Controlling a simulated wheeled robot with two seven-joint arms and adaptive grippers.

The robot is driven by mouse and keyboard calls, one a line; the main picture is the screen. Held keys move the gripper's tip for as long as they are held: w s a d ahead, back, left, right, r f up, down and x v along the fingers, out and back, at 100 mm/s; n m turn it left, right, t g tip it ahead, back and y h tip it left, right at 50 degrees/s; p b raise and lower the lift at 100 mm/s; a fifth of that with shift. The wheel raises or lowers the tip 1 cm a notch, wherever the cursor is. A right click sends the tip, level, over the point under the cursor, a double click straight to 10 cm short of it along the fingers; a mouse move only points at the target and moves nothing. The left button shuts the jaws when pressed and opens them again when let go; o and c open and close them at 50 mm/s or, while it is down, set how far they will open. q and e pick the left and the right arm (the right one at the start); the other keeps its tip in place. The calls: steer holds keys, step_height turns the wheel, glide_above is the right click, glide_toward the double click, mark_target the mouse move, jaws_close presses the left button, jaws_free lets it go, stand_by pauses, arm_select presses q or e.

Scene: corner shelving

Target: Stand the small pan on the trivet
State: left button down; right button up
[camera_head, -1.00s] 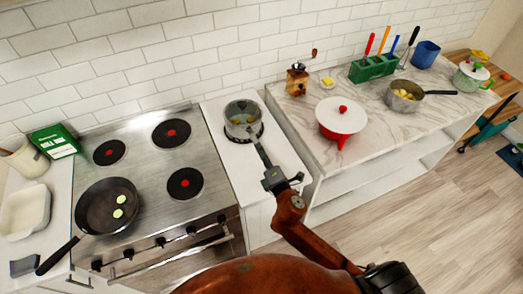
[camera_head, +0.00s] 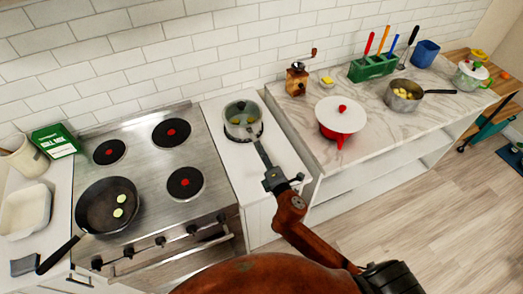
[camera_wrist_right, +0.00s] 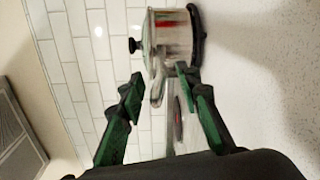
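My right gripper (camera_head: 266,168) is at the pan's handle, which points toward me. In the wrist view the right gripper's fingers (camera_wrist_right: 158,84) are spread, with the handle end between their tips, apparently untouched. My left gripper is out of view.
A frying pan (camera_head: 95,212) sits on the stove (camera_head: 150,185) at left. A red pot with a white lid (camera_head: 338,118), a wooden grinder (camera_head: 297,80) and another steel pan (camera_head: 404,101) stand on the marble counter (camera_head: 370,135). The white counter in front of the trivet is clear.

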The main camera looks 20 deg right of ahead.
steer(key=s+r, duration=0.1)
steer(key=s, duration=1)
steer(key=shift+s, duration=0.35)
steer(key=shift+d, duration=0.1)
